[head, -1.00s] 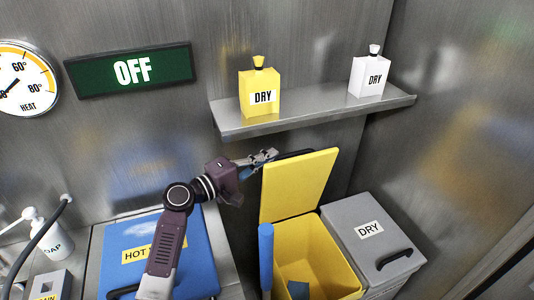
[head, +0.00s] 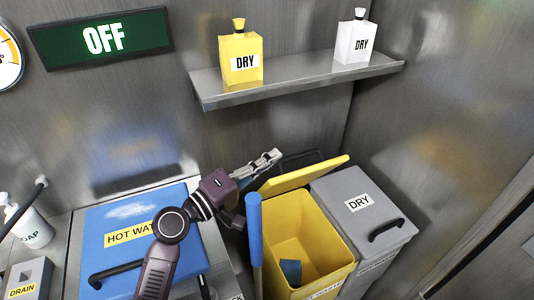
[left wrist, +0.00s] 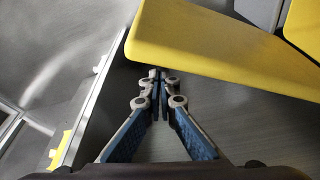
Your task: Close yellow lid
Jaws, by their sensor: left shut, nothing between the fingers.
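The yellow lid (head: 300,176) is hinged at the back of the yellow bin (head: 325,245) and stands partly open, tilted over the bin's rear part. The bin's opening still shows, with a blue item (head: 291,272) inside. My left gripper (head: 274,155) is shut and empty, just behind the lid's upper left side in the head view. In the left wrist view, the shut fingertips (left wrist: 158,75) are close to the edge of the yellow lid (left wrist: 220,45); I cannot tell whether they touch. My right gripper is not in view.
A grey bin with a DRY label (head: 362,205) stands right of the yellow one. A blue upright handle (head: 254,235) is at its left. A blue HOT WATER lid (head: 110,225) lies further left. A shelf (head: 300,82) with yellow and white bottles is above.

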